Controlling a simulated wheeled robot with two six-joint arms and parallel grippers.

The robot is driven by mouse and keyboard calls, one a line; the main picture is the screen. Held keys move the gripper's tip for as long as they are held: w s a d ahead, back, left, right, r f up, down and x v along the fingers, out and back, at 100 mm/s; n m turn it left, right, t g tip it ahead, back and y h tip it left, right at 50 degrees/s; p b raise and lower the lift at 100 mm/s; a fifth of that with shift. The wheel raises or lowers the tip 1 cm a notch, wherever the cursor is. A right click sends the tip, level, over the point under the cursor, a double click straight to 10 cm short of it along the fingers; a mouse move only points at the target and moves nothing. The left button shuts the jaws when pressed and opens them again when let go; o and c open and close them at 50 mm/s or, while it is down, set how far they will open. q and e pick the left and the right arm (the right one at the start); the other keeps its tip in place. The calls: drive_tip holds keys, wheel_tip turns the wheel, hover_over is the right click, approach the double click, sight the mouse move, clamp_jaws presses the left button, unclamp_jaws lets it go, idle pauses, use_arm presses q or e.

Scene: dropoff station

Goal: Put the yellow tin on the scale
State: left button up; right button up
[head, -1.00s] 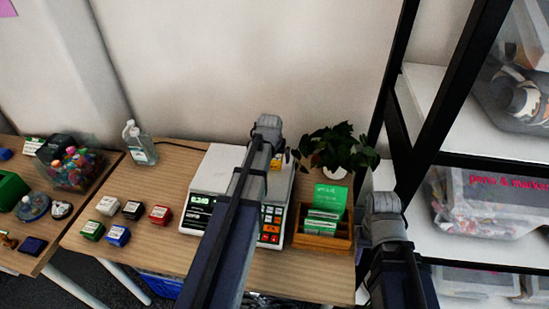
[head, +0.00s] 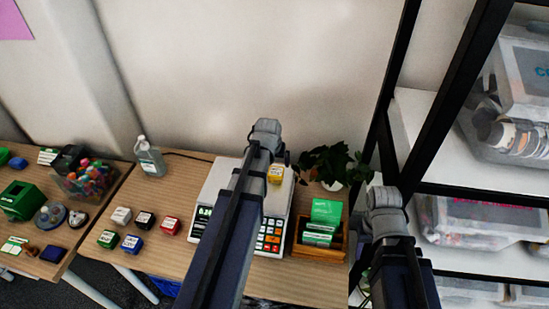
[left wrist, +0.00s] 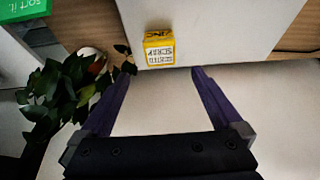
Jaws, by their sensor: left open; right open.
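The small yellow tin (head: 275,174) sits on the plate of the white scale (head: 223,177), near its back right corner. In the left wrist view the tin (left wrist: 159,48), with a white printed label, stands on the pale scale plate (left wrist: 218,30) close to its edge. My left gripper (left wrist: 163,70) is open, its two fingers apart. The tin appears just beyond the fingertips and between their lines, not gripped. In the head view my left arm covers part of the scale and its display. My right arm stands at the right, its gripper jaws hidden.
A potted plant (head: 328,160) and a wooden box with green cards (head: 318,249) stand right of the scale. Several stamps (head: 145,221) lie left of it, with a clear bottle (head: 149,157) behind. A black-framed shelf (head: 412,140) rises at the right.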

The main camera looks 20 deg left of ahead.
use_arm(q)
drive_tip(key=shift+s+r, duration=0.1)
drive_tip(key=shift+r, duration=0.15)
drive_tip(key=s+d+m+g, duration=0.2)
drive_tip(key=s+d+m, duration=0.1)
drive_tip(key=s+d, duration=0.6)
drive_tip(key=s+d+f+m+g, duration=0.1)
drive_tip(key=s+d+m+g, duration=0.1)
drive_tip(key=s+d, duration=0.8)
drive_tip(key=d+m, duration=0.1)
drive_tip(key=d, duration=0.5)
drive_tip(key=shift+f+m+g, duration=0.25)
drive_tip(key=shift+m+g, duration=0.05)
